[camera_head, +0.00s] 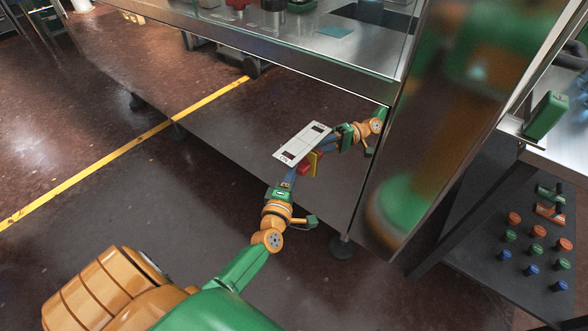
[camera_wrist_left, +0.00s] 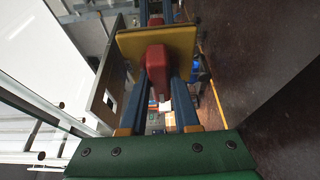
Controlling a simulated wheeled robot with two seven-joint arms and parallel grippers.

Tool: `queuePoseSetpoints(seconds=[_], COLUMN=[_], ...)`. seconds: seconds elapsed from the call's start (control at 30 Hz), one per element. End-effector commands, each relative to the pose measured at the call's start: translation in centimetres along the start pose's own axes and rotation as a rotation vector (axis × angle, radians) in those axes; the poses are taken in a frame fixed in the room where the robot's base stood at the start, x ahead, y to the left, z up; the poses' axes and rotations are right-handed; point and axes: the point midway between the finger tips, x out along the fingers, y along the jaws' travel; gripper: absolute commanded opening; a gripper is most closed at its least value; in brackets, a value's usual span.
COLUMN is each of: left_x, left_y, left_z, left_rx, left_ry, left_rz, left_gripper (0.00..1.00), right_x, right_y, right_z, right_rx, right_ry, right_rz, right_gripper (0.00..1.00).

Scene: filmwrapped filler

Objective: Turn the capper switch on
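A red switch (camera_head: 303,168) on a yellow plate (camera_head: 316,160) is on the shiny metal side of the machine, beside a white panel with dark insets (camera_head: 302,144). My left gripper (camera_head: 293,174) is right at the switch. In the left wrist view, the red switch (camera_wrist_left: 157,72) and yellow plate (camera_wrist_left: 183,44) lie straight ahead. My two blue fingers (camera_wrist_left: 160,92) are apart, one on each side of the red switch. Whether they press on it cannot be seen. My right gripper is not in view.
The metal side (camera_head: 230,135) mirrors my left arm. A steel worktop edge (camera_head: 290,60) runs above it. A dark shelf (camera_head: 530,230) with several coloured knobs stands at the right. The floor (camera_head: 70,110) at the left is open, with a yellow line (camera_head: 110,157).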

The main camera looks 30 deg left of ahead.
Motion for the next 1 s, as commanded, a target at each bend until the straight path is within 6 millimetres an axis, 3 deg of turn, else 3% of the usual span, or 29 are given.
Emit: queuePoseSetpoints(seconds=[0.03,0.1,0.57,1.0], left_x=[0.0,0.0,0.0,0.0], left_y=[0.0,0.0,-0.4,-0.8], left_z=[0.0,0.0,0.0,-0.1], left_rx=[0.000,0.000,0.085,0.442], left_ry=[0.000,0.000,-0.001,-0.001], left_rz=[0.000,0.000,0.034,0.182], left_gripper=[0.11,0.00,0.00,0.00], right_x=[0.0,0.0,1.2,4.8], right_y=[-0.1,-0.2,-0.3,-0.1], right_z=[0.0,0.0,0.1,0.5], right_rx=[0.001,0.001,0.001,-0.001], right_ry=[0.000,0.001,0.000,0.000], right_rz=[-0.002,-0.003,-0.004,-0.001], right_gripper=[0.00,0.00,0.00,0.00])
